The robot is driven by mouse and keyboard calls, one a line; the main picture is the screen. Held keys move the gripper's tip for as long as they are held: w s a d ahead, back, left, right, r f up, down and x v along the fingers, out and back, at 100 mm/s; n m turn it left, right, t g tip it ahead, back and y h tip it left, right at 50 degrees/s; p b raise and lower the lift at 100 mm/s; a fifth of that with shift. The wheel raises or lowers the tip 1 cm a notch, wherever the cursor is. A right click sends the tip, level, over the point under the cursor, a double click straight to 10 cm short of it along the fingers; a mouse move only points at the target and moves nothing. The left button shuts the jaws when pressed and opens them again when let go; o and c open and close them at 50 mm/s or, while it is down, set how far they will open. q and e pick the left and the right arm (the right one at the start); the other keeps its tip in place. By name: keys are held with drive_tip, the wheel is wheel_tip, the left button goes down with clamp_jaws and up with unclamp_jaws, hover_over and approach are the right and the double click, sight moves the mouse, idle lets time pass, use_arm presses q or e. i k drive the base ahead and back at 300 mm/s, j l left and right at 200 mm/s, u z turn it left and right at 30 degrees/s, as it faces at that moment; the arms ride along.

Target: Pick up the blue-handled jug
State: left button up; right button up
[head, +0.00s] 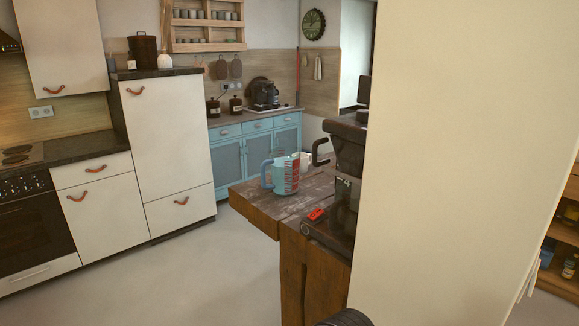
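The blue-handled jug (287,176) stands upright on a dark wooden table (258,198) near the middle of the head view. It looks clear with red markings, and its blue handle is on its left side. A small white cup-like thing (305,161) shows just behind it, partly hidden. Neither of my grippers is in view. A dark rounded part at the bottom edge may be part of my arm.
A tall cream panel (460,160) fills the right and hides the table's right side. A dark machine (349,145) with a black handle and a red item (316,214) are right of the jug. Open floor (190,275) lies left of the table.

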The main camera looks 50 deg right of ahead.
sight(284, 162)
drive_tip(key=i+z, duration=0.25)
drive_tip(key=i, duration=0.45)
drive_tip(key=i+j+z, duration=0.25)
drive_tip(key=i, duration=0.45)
drive_tip(key=i+z, duration=0.25)
drive_tip(key=z, duration=0.2)
drive_tip(key=i+j+z, duration=0.1)
drive_tip(key=i+z, duration=0.2)
drive_tip(key=z, duration=0.15)
drive_tip(key=i+j+z, duration=0.15)
drive_tip(key=z, duration=0.3)
drive_tip(key=i+j+z, duration=0.3)
drive_tip(key=z, duration=0.2)
